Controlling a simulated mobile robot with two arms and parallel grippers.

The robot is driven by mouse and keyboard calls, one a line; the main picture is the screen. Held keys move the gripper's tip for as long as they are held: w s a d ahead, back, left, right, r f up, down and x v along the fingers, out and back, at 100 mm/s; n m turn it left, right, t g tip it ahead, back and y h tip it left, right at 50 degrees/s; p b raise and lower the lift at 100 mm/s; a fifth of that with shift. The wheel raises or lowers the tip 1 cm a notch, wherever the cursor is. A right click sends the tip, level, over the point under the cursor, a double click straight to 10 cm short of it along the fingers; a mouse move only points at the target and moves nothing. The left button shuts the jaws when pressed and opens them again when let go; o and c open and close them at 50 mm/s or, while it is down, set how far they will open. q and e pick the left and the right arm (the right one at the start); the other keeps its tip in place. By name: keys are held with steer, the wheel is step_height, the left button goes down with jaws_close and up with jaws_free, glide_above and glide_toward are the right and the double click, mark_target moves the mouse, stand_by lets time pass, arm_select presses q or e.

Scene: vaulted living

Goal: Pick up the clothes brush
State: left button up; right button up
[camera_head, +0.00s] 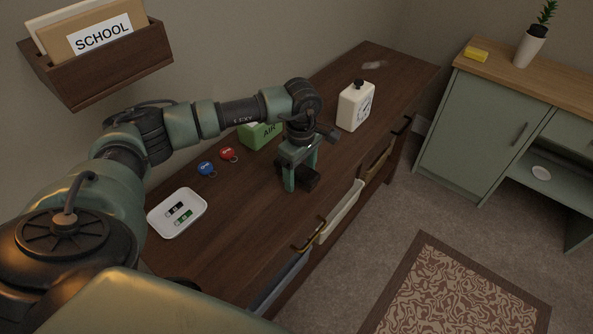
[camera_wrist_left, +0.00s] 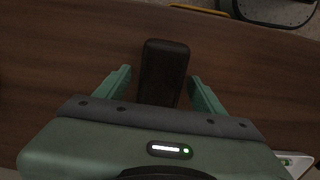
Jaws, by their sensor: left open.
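The clothes brush is a dark brown, nearly black block with rounded corners. It lies on the brown wooden dresser top (camera_head: 232,262) near the front edge. In the head view the clothes brush (camera_head: 309,179) is partly hidden by my left gripper (camera_head: 301,176). In the left wrist view the clothes brush (camera_wrist_left: 164,68) points away from the palm, its near end between the green fingers of my left gripper (camera_wrist_left: 160,76). The fingers are open, with a gap on each side of the brush. My right gripper is not in view.
A white tray (camera_head: 155,225) with batteries, blue (camera_head: 206,168) and red (camera_head: 228,154) tags, a green box (camera_head: 259,135) and a white bottle (camera_head: 354,106) stand on the dresser. Drawers (camera_head: 342,211) are partly open below its front edge. A wall file holder (camera_head: 104,70) hangs at upper left.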

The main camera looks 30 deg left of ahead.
mark_target(301, 169)
arm_select(q)
jaws_close()
step_height(301, 169, up, 10)
steer(key=shift+r+b, duration=0.1)
steer(key=shift+b, duration=0.55)
steer(key=c, duration=0.9)
jaws_free()
steer(key=c, duration=0.4)
